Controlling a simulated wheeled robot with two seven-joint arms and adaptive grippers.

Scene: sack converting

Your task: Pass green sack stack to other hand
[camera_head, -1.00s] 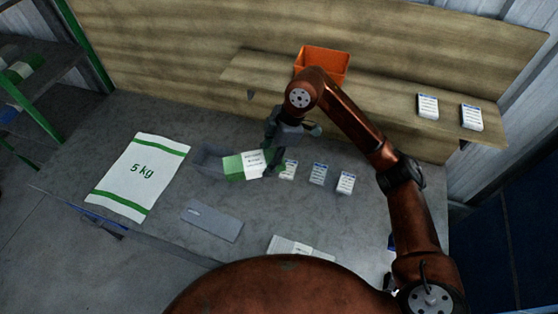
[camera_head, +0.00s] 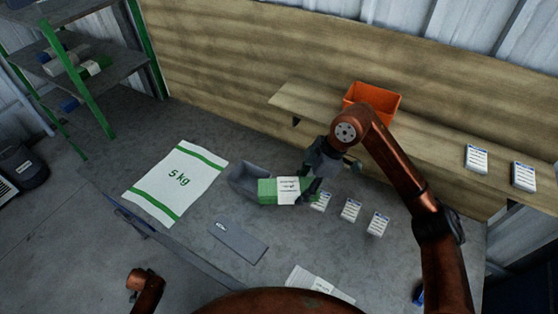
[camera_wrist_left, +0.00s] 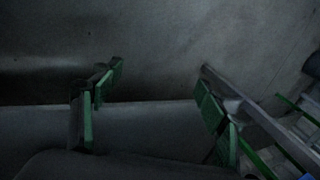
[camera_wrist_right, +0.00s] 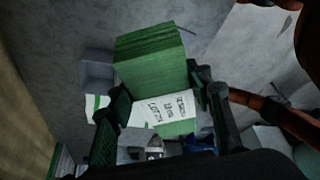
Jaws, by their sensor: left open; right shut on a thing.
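The green sack stack (camera_head: 268,191) has a white printed band around it. My right gripper (camera_head: 312,184) is shut on its right end and holds it beside the grey tray on the table. In the right wrist view the green stack (camera_wrist_right: 150,62) stands out between the two fingers (camera_wrist_right: 165,108), with the white label near them. My left gripper is outside the head view; only a piece of my left arm shows at the bottom left. In the left wrist view the left gripper (camera_wrist_left: 155,108) is open and empty, its green-padded fingers wide apart.
A grey tray (camera_head: 240,178) sits just behind the stack. A white 5 kg sack (camera_head: 195,172) lies at left, a grey flat plate (camera_head: 238,240) in front. Several small label cards (camera_head: 350,209) lie right of the stack. An orange bin (camera_head: 385,95) stands on the back shelf.

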